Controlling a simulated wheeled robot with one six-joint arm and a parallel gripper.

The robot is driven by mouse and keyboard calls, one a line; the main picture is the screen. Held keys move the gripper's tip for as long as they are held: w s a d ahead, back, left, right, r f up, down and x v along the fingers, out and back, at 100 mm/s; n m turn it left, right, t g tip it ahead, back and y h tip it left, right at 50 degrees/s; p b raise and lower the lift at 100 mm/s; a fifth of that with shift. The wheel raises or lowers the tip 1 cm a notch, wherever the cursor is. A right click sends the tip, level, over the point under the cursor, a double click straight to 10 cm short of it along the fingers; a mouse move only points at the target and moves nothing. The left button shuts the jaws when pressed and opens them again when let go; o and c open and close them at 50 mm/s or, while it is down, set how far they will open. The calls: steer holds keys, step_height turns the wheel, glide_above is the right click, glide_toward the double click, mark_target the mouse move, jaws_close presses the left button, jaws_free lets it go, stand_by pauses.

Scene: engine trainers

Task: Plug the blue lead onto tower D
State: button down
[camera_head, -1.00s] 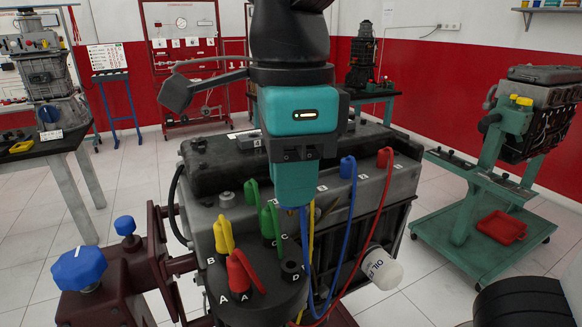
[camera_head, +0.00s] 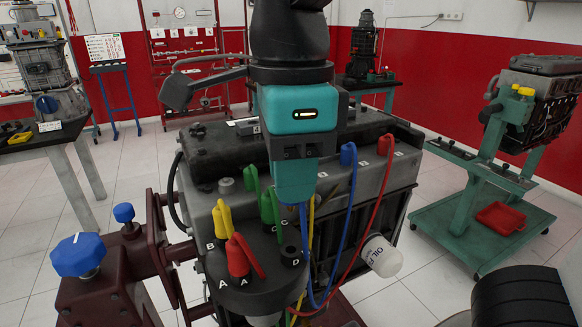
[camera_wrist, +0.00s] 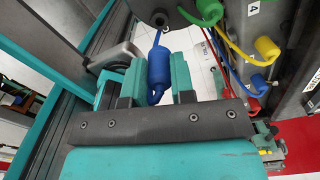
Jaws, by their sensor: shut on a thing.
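My gripper (camera_head: 295,198) is shut on the blue lead's boot (camera_wrist: 157,72). In the wrist view the boot sits between the two teal fingers. In the head view only the blue wire (camera_head: 306,240) shows below the fingers, looping down and up to a blue boot (camera_head: 348,155) on the engine. Tower D (camera_head: 291,255) is a bare black post on the round cap, below the gripper in the picture. The held boot is apart from it. In the wrist view a dark round part with a hole lies beyond the boot; I cannot tell whether it is tower D.
A red boot (camera_head: 238,260) on tower A, a yellow boot (camera_head: 222,220) near B and green boots (camera_head: 268,208) crowd the cap. A red wire (camera_head: 368,225) hangs to the right, beside the white oil filter (camera_head: 381,256). A blue knob (camera_head: 78,255) stands left.

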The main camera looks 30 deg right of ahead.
mark_target(292, 210)
steer(key=shift+f, duration=0.1)
steer(key=shift+f+b, duration=1.9)
steer(key=shift+f, duration=0.75)
steer(key=shift+f, duration=0.9)
stand_by(0.4)
steer(key=c, duration=0.9)
jaws_free()
steer(key=shift+r, duration=0.1)
